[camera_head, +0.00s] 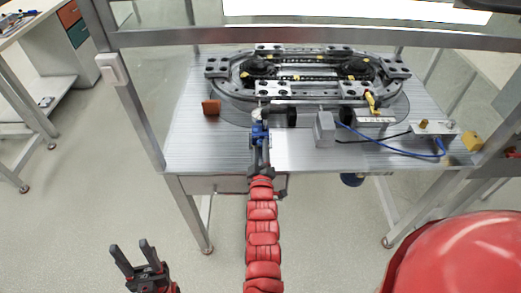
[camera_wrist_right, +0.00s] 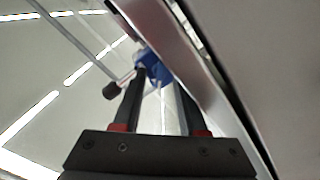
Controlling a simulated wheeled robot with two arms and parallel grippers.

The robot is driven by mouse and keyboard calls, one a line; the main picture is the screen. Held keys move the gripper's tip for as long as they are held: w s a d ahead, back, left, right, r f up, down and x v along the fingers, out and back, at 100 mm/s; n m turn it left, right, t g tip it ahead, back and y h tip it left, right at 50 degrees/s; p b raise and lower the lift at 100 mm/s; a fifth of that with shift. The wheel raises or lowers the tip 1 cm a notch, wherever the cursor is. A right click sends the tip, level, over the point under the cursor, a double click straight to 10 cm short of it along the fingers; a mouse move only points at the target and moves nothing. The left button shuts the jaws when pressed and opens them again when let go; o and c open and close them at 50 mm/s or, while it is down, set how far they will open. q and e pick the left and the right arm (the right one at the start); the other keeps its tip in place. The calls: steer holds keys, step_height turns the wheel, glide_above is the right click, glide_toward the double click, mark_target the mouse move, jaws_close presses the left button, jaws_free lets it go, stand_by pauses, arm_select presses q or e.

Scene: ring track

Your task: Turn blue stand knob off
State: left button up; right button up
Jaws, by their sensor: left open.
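In the head view a small blue part (camera_head: 259,132), seemingly the stand knob, is at the front edge of the ring track stand. It also shows in the right wrist view (camera_wrist_right: 153,67). My right gripper (camera_head: 260,147) reaches up to it from the front. In the right wrist view my right gripper's fingers (camera_wrist_right: 158,80) are parted, with the blue part at their tips. I cannot tell whether they press on it. The knob's on or off position cannot be made out. My left gripper (camera_head: 132,252) is open and empty, low at the left, away from the table.
The ring track (camera_head: 225,84) lies on the metal table (camera_head: 190,140). An orange-brown block (camera_head: 211,107) is left of the blue part. A grey box (camera_head: 325,129) and a blue cable (camera_head: 390,148) are to the right. Frame posts stand at both sides.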

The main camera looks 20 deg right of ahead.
steer(key=v, duration=1.7)
steer(key=shift+s+p, duration=0.25)
steer(key=shift+p, duration=0.2)
steer(key=shift+r, duration=0.1)
